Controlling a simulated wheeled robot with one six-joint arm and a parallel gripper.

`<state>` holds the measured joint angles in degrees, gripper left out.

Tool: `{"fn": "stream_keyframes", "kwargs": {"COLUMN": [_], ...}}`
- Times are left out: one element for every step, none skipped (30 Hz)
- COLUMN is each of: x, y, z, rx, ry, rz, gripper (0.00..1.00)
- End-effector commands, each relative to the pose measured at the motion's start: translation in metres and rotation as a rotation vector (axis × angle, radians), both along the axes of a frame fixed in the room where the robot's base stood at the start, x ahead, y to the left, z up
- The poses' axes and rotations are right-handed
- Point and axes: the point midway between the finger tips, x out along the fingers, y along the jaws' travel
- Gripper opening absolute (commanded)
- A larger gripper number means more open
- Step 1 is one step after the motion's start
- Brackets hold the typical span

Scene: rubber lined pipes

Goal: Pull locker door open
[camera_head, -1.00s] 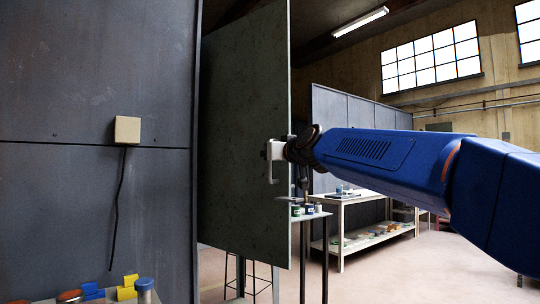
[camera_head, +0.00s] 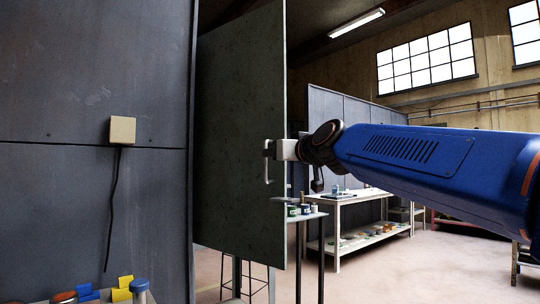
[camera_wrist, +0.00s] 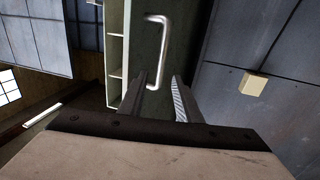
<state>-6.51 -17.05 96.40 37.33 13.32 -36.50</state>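The locker door (camera_head: 240,130) is a tall, dark grey-green panel that stands swung out from the dark wall. Its pale bar handle (camera_head: 267,165) is near the door's right edge. The handle (camera_wrist: 164,45) also shows in the wrist view, upright on the door face. My gripper (camera_head: 275,150) is at the handle's upper part in the head view. In the wrist view my gripper (camera_wrist: 160,82) has its two fingers apart, with the handle's near end between or just beyond the tips. Contact with the handle cannot be told.
A grey wall panel with a beige box (camera_head: 123,130) and hanging cable is at left. A small table (camera_head: 310,216) with jars stands behind the door's edge. A workbench (camera_head: 350,200) is further back. Open floor lies at right.

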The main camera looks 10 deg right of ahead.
Motion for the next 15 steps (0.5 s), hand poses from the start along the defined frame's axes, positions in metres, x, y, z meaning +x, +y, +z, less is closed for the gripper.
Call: {"fn": "stream_keyframes", "kwargs": {"x": [-0.01,-0.015,-0.022,-0.027,-0.032,-0.039,-0.044,-0.049,-0.055,-0.06,-0.064,-0.069,-0.073,-0.077,-0.081], "y": [-0.003,-0.004,-0.006,-0.007,-0.008,-0.01,-0.011,-0.013,-0.015,-0.016,-0.017,-0.018,-0.019,-0.02,-0.021], "z": [0.001,0.001,0.001,0.001,0.001,0.001,0.001,0.001,0.001,0.001,0.001,0.0,0.001,0.001,0.0], "rx": [0.001,0.001,0.0,0.001,0.001,0.001,0.001,0.001,0.001,0.001,0.001,0.001,0.001,0.001,0.001], "ry": [-0.002,-0.002,-0.003,-0.003,-0.002,-0.002,-0.002,-0.002,-0.002,-0.002,-0.002,-0.002,-0.002,-0.002,-0.001], "rz": [-0.001,-0.001,-0.001,-0.001,-0.001,-0.001,-0.001,-0.001,-0.001,-0.001,-0.001,-0.001,-0.001,0.0,0.0], "gripper": [0.31,0.31,0.31,0.31,0.31,0.31,0.31,0.31,0.31,0.31,0.31,0.31,0.31,0.31,0.31]}}
